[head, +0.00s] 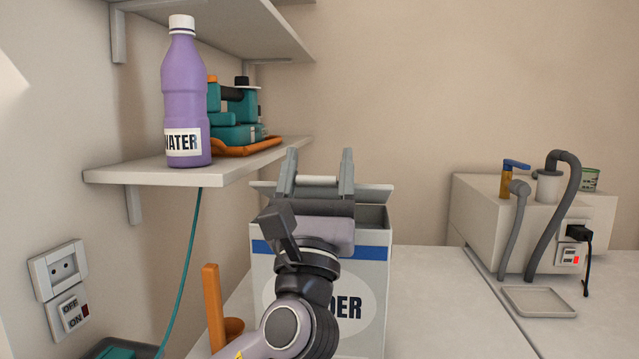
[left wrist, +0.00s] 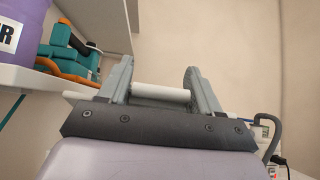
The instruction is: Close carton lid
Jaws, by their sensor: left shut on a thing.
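The white carton (head: 374,278) with a blue band and black lettering stands on the counter, partly hidden by my left arm. Its lid (head: 375,192) is raised at the back of the box top, and the dark opening shows at the right. My left gripper (head: 317,172) is above the carton, its two grey fingers shut on a pale round bar (head: 316,181) that seems to belong to the lid. In the left wrist view the bar (left wrist: 160,92) spans between the fingers, and a strip of the lid (left wrist: 80,97) shows at the left. My right gripper is out of view.
A shelf (head: 120,175) at the left holds a purple bottle (head: 184,90) and a teal device (head: 234,106) near the left arm's side. An orange handle (head: 213,300) stands left of the carton. A pump box (head: 475,215) is at the right; the counter between (head: 435,300) is clear.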

